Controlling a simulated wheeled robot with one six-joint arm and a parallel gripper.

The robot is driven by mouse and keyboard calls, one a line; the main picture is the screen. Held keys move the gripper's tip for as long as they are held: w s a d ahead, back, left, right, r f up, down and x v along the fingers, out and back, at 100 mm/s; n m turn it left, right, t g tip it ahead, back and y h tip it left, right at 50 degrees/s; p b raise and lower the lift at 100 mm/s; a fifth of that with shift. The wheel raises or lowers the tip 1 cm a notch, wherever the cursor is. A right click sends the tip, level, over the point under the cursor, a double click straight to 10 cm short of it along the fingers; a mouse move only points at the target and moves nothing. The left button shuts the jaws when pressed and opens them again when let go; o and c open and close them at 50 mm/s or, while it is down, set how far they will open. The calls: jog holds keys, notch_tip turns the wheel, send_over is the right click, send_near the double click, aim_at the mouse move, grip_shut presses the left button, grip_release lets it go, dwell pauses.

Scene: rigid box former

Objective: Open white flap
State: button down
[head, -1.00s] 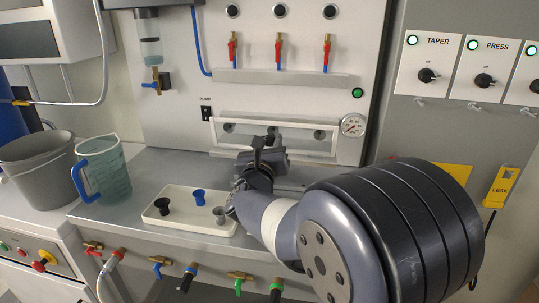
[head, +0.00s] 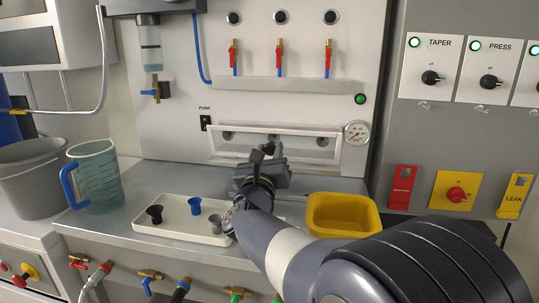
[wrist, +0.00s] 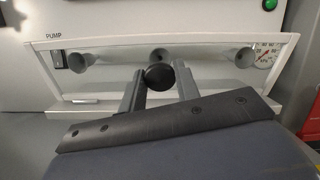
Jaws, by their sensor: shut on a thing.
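The white flap (head: 226,156) is a wide white-framed panel low on the back wall, under the PUMP label. Round grey funnel shapes show within its frame. In the wrist view the flap (wrist: 110,98) fills the upper part, and its frame looks wider at the top than at the bottom. I cannot tell exactly how far it is tilted. My gripper (head: 270,150) is at the middle of the flap. In the wrist view my gripper's (wrist: 159,80) two grey fingers are shut on a round black knob (wrist: 158,76). The gripper hides part of the flap's lower middle.
A white tray (head: 170,229) with several small cups, a measuring jug (head: 98,178) and a grey bucket (head: 32,175) stand to the left. A yellow bin (head: 343,214) is close right of my arm. A pressure gauge (head: 356,133) sits beside the flap's right end.

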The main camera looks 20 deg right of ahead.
jog(key=c, duration=1)
grip_release()
jog(key=shift+c, duration=0.2)
jog(key=v, duration=1.1)
